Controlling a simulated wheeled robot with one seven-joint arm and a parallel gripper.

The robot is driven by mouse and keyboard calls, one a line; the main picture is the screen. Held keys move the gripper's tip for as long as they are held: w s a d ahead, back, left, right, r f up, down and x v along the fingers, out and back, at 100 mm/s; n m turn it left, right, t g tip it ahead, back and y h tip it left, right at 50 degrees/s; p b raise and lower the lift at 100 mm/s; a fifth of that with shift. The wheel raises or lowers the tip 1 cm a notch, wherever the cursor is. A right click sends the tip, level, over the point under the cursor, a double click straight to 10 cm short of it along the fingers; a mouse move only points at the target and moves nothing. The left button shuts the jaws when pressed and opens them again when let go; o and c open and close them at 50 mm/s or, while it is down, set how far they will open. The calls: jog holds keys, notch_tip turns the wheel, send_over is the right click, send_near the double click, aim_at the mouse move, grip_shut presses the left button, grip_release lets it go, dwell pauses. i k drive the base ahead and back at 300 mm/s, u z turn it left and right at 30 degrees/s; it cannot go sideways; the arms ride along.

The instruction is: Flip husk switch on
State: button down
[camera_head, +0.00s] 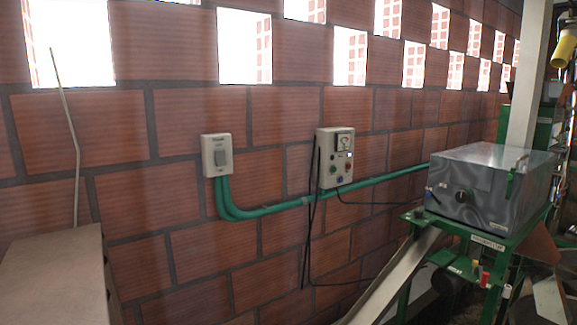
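A pale grey switch box (217,155) is fixed to the brick wall left of centre. It has one grey rocker (220,158) on its face and a small label above it that is too small to read for certain. Whether the rocker is on or off I cannot tell. A second control box (335,157) with a dial and several coloured buttons is on the wall to its right. Which box is the husk switch I cannot confirm from the labels. My gripper is not in view.
Green conduit (285,206) runs along the wall from the switch box to the right. A metal box on a green-framed machine (488,190) stands at right, with a sloping chute (395,280) in front. A grey cabinet top (55,270) fills the lower left. The wall before the switch box looks unobstructed.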

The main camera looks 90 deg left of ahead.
aim_at(219, 154)
jog(key=i, duration=0.5)
jog(key=z, duration=3.5)
jog(key=k, duration=2.35)
jog(key=z, duration=1.15)
